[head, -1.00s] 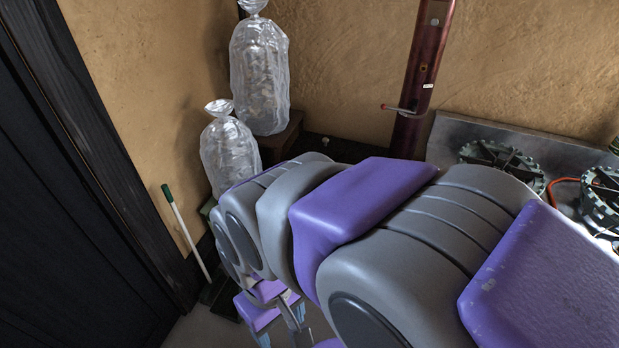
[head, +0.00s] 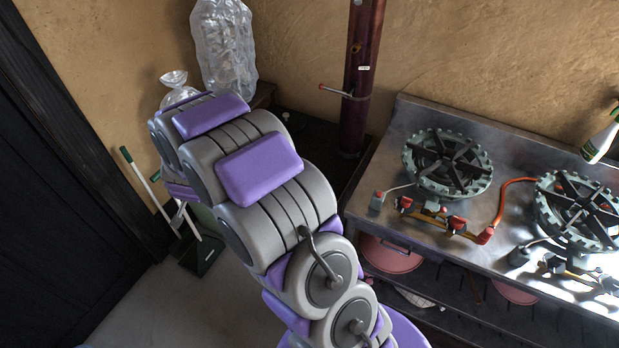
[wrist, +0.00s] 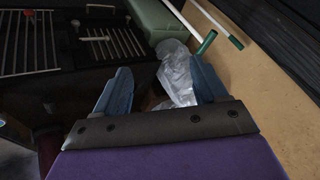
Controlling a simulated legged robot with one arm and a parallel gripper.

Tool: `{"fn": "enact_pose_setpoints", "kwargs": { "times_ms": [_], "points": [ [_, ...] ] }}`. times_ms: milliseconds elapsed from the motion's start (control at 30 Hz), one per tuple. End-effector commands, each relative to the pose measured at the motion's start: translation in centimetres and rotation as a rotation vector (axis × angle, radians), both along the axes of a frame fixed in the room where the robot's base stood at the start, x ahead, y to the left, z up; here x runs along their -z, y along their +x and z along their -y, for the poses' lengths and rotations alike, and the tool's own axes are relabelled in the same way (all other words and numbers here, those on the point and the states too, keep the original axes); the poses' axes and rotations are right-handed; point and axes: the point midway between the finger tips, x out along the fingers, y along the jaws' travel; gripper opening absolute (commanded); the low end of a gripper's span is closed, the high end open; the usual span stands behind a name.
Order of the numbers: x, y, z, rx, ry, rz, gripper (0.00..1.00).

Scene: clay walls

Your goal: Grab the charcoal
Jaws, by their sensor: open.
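I see no plainly recognisable charcoal. A tall clear plastic bag (head: 225,45) stands in the back corner in the head view; I cannot tell its contents. A shorter tied clear bag (head: 174,82) is beside it, mostly hidden behind my arm. In the wrist view, my gripper (wrist: 160,68) is open, with its two blue fingers spread and nothing held. A crumpled clear bag (wrist: 175,72) shows beyond and between the fingers, nearer the right one. I cannot tell whether they touch it. In the head view my arm hides the gripper.
A steel counter (head: 390,160) with gas burners (head: 447,163) is at right. A dark red pipe (head: 360,90) with a lever rises behind. A green-tipped stick (head: 140,172) and dustpan (head: 202,255) stand at left. In the wrist view, a dark unit with metal grates (wrist: 110,42) is at upper left.

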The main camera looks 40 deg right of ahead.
Motion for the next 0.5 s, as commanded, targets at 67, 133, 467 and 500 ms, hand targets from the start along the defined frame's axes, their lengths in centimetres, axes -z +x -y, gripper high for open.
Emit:
{"fn": "enact_pose_setpoints", "kwargs": {
  "times_ms": [67,133,467,500],
  "points": [
    [2.3,1.3,2.8,0.097,-0.038,0.016,0.72],
    [4.1,2.0,5.2,0.179,-0.082,0.034,0.72],
    [12.0,0.1,16.4,0.542,-0.41,0.079,0.72],
    [12.5,-0.7,17.7,0.578,-0.46,0.084,0.72]
  ]
}}
